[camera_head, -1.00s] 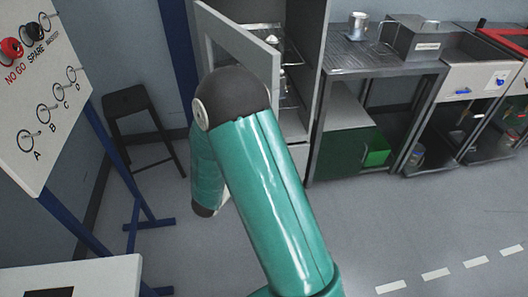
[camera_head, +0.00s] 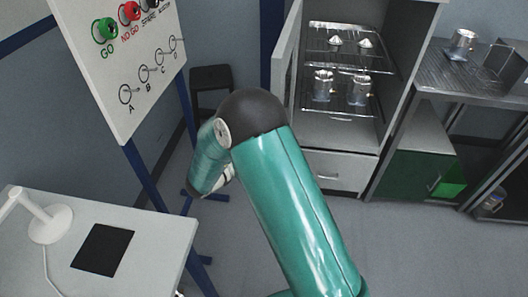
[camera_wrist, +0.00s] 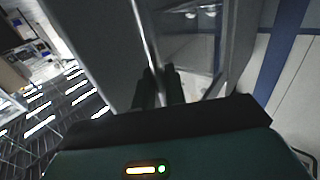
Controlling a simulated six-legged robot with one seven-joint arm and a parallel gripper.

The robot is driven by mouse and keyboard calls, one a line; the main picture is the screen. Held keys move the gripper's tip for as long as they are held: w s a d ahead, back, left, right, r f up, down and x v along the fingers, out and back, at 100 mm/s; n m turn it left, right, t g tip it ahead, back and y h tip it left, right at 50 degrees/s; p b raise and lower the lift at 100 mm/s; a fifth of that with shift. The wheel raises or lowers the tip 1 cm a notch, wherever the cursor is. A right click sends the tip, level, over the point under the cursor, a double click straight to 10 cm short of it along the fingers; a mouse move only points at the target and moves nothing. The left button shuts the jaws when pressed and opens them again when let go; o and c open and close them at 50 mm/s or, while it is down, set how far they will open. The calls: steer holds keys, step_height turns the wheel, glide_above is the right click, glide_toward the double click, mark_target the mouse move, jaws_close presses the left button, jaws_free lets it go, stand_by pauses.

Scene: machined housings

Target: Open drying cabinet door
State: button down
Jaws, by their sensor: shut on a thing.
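The drying cabinet (camera_head: 341,132) stands upright at the top centre in the head view. Its door (camera_head: 287,50) is swung open to the left and seen nearly edge-on. Wire shelves inside hold several metal housings (camera_head: 358,90). In the wrist view my gripper (camera_wrist: 160,82) has its two dark fingers shut around the lower part of a thin upright bar, the door handle (camera_wrist: 146,38). Housings on a shelf (camera_wrist: 195,12) show behind it. In the head view my arm hides the fingers and handle.
A signboard with hooks (camera_head: 125,60) and a white table with a lamp (camera_head: 150,240) stand at left. A black stool (camera_head: 210,78) is behind my arm. A metal bench (camera_head: 470,75) stands right of the cabinet. Grey floor in front is clear.

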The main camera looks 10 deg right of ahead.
steer(key=shift+d, duration=0.1)
steer(key=c, duration=1.6)
jaws_free()
steer(key=shift+w, duration=0.1)
steer(key=shift+o, duration=0.2)
steer(key=v, duration=1.4)
